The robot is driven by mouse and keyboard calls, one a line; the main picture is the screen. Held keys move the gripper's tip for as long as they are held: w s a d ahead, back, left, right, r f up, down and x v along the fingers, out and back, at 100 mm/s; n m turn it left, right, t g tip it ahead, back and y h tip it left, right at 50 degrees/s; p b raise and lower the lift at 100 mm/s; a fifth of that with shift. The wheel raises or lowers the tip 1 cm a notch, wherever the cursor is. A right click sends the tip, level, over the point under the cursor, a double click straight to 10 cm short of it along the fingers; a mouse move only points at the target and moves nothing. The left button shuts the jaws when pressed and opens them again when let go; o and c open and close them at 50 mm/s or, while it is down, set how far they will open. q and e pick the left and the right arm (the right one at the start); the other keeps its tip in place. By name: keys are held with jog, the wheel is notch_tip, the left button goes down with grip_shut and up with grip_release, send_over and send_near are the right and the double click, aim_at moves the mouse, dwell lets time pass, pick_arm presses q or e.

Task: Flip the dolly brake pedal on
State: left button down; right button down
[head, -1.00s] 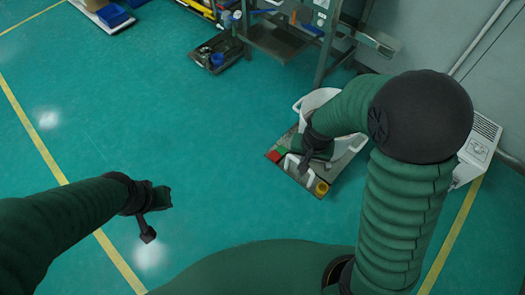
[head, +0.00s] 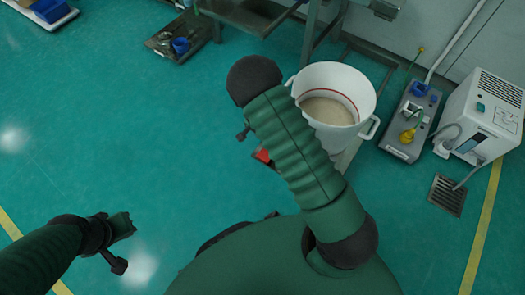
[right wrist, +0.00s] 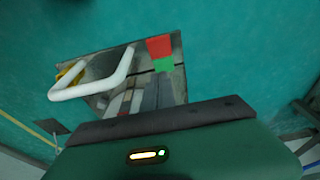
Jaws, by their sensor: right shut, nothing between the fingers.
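The dolly (right wrist: 110,60) shows in the right wrist view as a grey plate with a white bent handle (right wrist: 95,86). A red pad (right wrist: 159,47) and a green pad (right wrist: 163,64) sit side by side at its edge; they look like the brake pedal. In the head view only a red corner (head: 262,155) shows beside my right arm, which hides the rest. My right gripper (right wrist: 160,122) is shut and empty, facing the dolly, apart from the pads. My left gripper (head: 122,245) hangs over bare floor, away from the dolly; its jaw opening is unclear.
A white two-handled bucket (head: 337,90) stands behind my right arm. Right of it are a grey box with a yellow plug (head: 408,125), a white machine (head: 480,115) and a floor grate (head: 446,195). A metal frame (head: 310,40) stands behind.

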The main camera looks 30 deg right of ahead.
jog(key=f+b, duration=0.2)
jog(key=f, duration=0.1)
jog(key=d+f+b, duration=0.1)
jog(key=f+b, duration=0.2)
jog(key=f, duration=0.1)
jog(key=d+f+b, duration=0.1)
jog(key=f+b, duration=0.1)
jog(key=f, duration=0.2)
jog(key=shift+w+f, duration=0.1)
jog(key=shift+w, duration=0.2)
jog(key=shift+s+a+f+b, duration=0.1)
jog(key=shift+a+f+b, duration=0.05)
jog(key=shift+f+b, duration=0.45)
jog(key=shift+a+f+b, duration=0.15)
jog(key=shift+f+b, duration=0.35)
jog(key=shift+f, duration=0.1)
jog(key=shift+a+f, duration=0.1)
jog(key=shift+f, duration=0.1)
jog(key=shift+s, duration=0.1)
jog(key=shift+a, duration=0.1)
